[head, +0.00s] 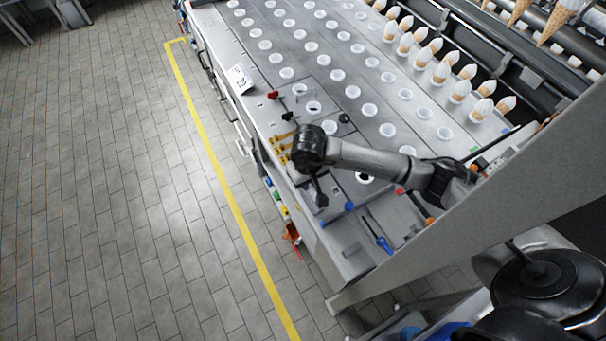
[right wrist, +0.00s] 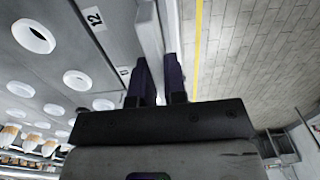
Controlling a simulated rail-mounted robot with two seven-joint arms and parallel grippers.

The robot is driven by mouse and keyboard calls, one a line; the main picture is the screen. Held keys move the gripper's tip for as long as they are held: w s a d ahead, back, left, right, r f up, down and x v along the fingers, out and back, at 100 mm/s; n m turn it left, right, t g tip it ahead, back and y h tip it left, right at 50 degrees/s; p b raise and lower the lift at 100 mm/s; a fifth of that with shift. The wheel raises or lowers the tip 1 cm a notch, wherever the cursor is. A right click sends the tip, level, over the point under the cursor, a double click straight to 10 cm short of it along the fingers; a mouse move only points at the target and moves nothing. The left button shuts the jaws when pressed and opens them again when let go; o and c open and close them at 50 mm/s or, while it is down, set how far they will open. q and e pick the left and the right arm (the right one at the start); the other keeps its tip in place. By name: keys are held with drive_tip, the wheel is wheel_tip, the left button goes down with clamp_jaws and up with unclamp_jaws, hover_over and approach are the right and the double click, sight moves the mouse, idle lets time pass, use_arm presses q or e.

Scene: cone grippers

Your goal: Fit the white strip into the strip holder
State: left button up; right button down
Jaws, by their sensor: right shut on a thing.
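My right gripper (head: 318,192) hangs at the near-left side of the machine's deck in the head view, pointing down. In the right wrist view its two dark fingers (right wrist: 158,80) are shut on a long pale strip, the white strip (right wrist: 151,38), which runs up out of the frame between them. In the head view the strip cannot be made out at the gripper. I cannot tell which part is the strip holder. My left gripper is not in view.
The grey machine deck (head: 325,72) has rows of white-rimmed holes. Several filled cones (head: 440,70) stand along its far right. Yellow parts (head: 281,147) lie beside my right wrist. Tiled floor (head: 110,180) is clear at left.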

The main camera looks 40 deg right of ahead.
drive_tip(key=shift+d+f, duration=0.3)
drive_tip(key=shift+f, duration=0.25)
drive_tip(key=shift+f+b, duration=0.1)
drive_tip(key=shift+b, duration=0.45)
wheel_tip(320, 180, down, 3)
drive_tip(key=b, duration=0.2)
drive_tip(key=shift+b, duration=0.4)
drive_tip(key=shift+s+f+b, duration=0.1)
drive_tip(key=shift+f+b, duration=0.45)
drive_tip(key=shift+b, duration=0.15)
drive_tip(key=shift+b, duration=0.35)
